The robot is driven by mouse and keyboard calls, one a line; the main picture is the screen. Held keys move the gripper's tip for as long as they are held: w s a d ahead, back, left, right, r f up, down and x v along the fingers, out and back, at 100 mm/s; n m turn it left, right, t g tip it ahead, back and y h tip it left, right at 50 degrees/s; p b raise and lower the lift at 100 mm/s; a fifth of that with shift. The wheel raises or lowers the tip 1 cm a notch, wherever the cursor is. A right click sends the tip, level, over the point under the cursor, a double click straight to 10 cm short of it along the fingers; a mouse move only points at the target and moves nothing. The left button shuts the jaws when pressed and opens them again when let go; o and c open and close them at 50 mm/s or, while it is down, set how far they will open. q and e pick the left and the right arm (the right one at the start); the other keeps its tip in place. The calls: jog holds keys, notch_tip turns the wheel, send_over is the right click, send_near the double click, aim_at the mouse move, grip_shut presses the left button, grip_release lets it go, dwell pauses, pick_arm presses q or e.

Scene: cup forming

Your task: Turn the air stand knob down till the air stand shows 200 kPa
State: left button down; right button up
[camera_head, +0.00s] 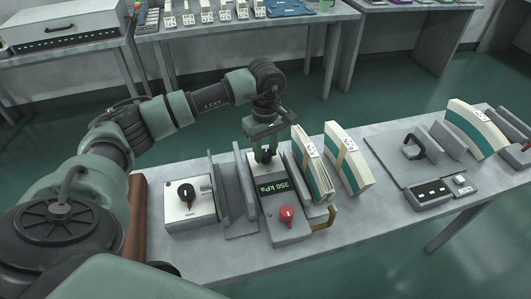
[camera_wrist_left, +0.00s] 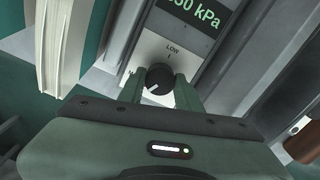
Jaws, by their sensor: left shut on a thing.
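The air stand (camera_head: 291,230) is a grey upright-sloped box on the table, with a green display (camera_head: 273,187) that reads 350 kPa. In the left wrist view the display (camera_wrist_left: 195,12) is partly cut off. My left gripper (camera_head: 265,158) is at the far end of the stand, pointing down. In the left wrist view its two fingers are shut around the black air stand knob (camera_wrist_left: 158,77). The right gripper is not in view.
A red knob (camera_head: 287,213) is on the stand's near end. A white box with a black knob (camera_head: 186,191) stands to the left. Cream-and-green packs (camera_head: 347,160) stand close on the right. A grey mat with a small control box (camera_head: 428,194) lies farther right.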

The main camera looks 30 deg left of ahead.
pick_arm(q)
jog(key=n+b, duration=0.1)
jog(key=n, duration=0.3)
jog(key=shift+w+n, duration=0.1)
jog(key=shift+n, duration=0.2)
jog(key=n+b, duration=0.1)
jog(key=n, duration=0.3)
jog(key=shift+n, duration=0.3)
jog(key=n, duration=0.4)
jog(key=shift+r+n, duration=0.1)
jog(key=shift+n, duration=2.3)
jog(key=shift+a, duration=0.1)
jog(key=c, duration=1.1)
grip_release()
jog(key=shift+c, duration=0.2)
jog(key=shift+o, duration=0.9)
